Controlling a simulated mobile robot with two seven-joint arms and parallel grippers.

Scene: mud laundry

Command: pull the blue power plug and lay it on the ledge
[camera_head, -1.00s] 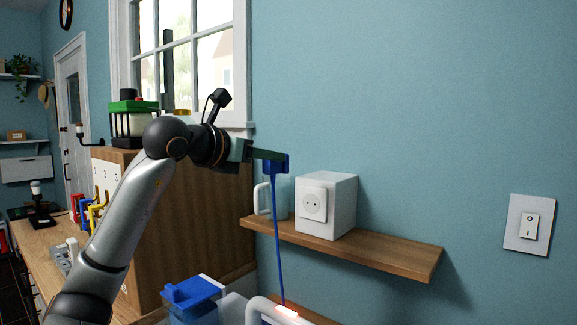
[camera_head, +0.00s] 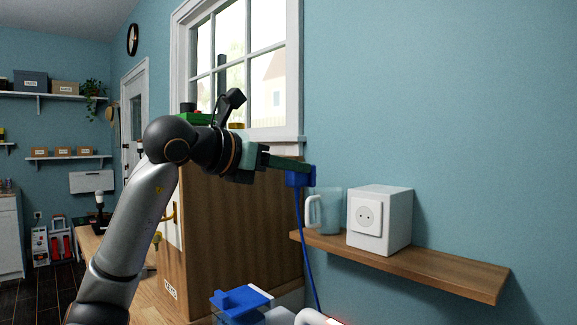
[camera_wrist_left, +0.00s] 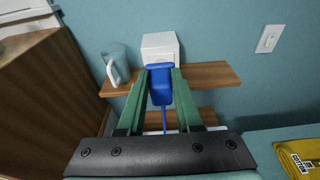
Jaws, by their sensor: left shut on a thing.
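The blue power plug (camera_head: 297,179) is between the green fingers of my left gripper (camera_head: 303,167), which is shut on it. The plug also shows between the fingertips in the left wrist view (camera_wrist_left: 160,84). Its blue cord (camera_head: 306,240) hangs down from it. The white socket box (camera_head: 378,219) stands on the wooden ledge (camera_head: 440,272), and its face with two holes is empty. The plug is held left of the box, above the ledge's left end and apart from both. My right gripper is not in view.
A clear mug (camera_head: 326,212) with a white handle stands on the ledge left of the socket box. The ledge's right part is bare. A tall wooden cabinet (camera_head: 240,240) stands at the left. A yellow cloth-like item (camera_wrist_left: 300,157) lies low right in the wrist view.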

